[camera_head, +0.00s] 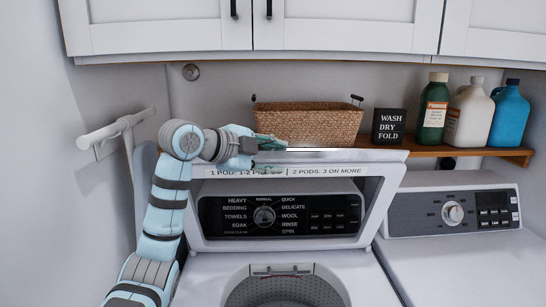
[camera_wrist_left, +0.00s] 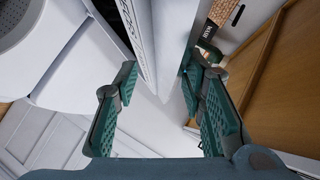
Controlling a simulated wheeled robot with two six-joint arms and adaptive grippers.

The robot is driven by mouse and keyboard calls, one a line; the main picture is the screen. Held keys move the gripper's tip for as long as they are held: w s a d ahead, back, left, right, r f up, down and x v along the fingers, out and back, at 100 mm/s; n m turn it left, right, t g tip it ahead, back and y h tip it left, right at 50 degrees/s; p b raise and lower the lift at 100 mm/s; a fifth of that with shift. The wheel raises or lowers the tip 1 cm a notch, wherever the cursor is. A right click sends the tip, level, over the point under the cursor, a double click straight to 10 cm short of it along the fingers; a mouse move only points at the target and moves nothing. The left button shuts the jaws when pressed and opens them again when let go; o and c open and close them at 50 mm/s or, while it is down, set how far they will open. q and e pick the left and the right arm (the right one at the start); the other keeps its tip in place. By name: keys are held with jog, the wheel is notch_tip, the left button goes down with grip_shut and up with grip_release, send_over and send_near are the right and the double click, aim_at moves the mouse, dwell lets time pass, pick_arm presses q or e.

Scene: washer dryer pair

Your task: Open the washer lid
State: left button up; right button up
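The washer lid (camera_head: 391,190) is raised, standing steeply in front of the washer's control panel (camera_head: 280,213), which shows through its window. The drum opening (camera_head: 285,290) is uncovered below it. My left gripper (camera_head: 270,143) is at the left part of the lid's top edge. In the left wrist view my left gripper (camera_wrist_left: 160,82) has its green fingers spread apart, with the white lid edge (camera_wrist_left: 160,45) between them. Gaps show beside the fingers, so it is not clamped; contact with either finger is hard to tell. My right gripper is in neither view.
A shelf (camera_head: 440,151) behind the lid holds a wicker basket (camera_head: 310,124), a black sign (camera_head: 389,126) and several bottles (camera_head: 470,115). Cabinets (camera_head: 340,25) hang above. The dryer (camera_head: 470,260) is to the right. A white wall bar (camera_head: 115,129) is at the left.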

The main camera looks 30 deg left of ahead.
pick_arm(q)
jog(key=v, duration=1.2)
jog(key=shift+f, duration=0.1)
